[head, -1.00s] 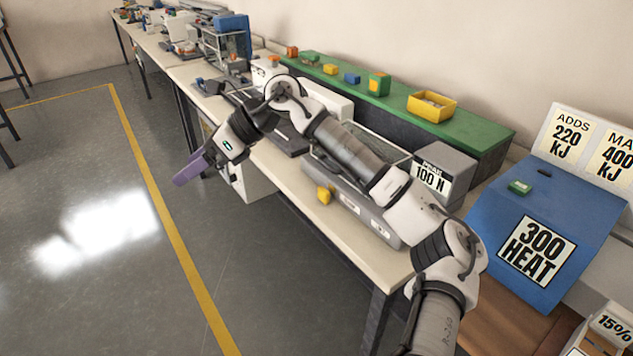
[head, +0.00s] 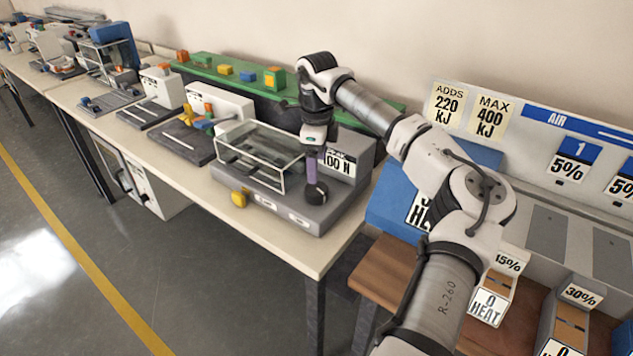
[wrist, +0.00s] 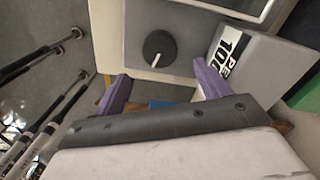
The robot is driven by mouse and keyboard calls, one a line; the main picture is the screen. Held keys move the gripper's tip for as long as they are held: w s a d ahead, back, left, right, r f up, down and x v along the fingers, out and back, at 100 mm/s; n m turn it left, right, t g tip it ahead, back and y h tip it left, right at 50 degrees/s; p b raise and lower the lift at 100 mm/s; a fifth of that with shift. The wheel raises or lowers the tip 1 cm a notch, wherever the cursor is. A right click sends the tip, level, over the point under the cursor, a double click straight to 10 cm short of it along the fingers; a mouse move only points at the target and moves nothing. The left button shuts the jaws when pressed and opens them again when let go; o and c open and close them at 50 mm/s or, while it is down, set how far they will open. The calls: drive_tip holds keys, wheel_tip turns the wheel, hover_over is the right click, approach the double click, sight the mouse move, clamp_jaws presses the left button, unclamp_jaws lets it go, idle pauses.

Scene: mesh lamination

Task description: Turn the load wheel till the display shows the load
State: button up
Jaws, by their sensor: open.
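The load wheel, a round dark knob with a white pointer mark, sits on the grey machine's top at its right end; it shows in the wrist view (wrist: 158,46) and in the head view (head: 317,192). My gripper (wrist: 158,78) is open, with its two purple fingers spread apart. The knob lies beyond the fingertips, roughly between them, with nothing held. In the head view my gripper (head: 312,180) points down just above the knob; I cannot tell whether it touches.
A clear-walled guard box (head: 258,155) stands on the machine left of the knob. A yellow knob (head: 239,198) is on the machine's front. A blue sloped unit (head: 388,212) stands to the right. A green shelf (head: 205,68) with coloured blocks runs behind.

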sight(317, 188)
wheel_tip(317, 188, down, 7)
drive_tip(key=shift+f+p, duration=0.2)
drive_tip(key=shift+p, duration=0.45)
drive_tip(key=c, duration=1)
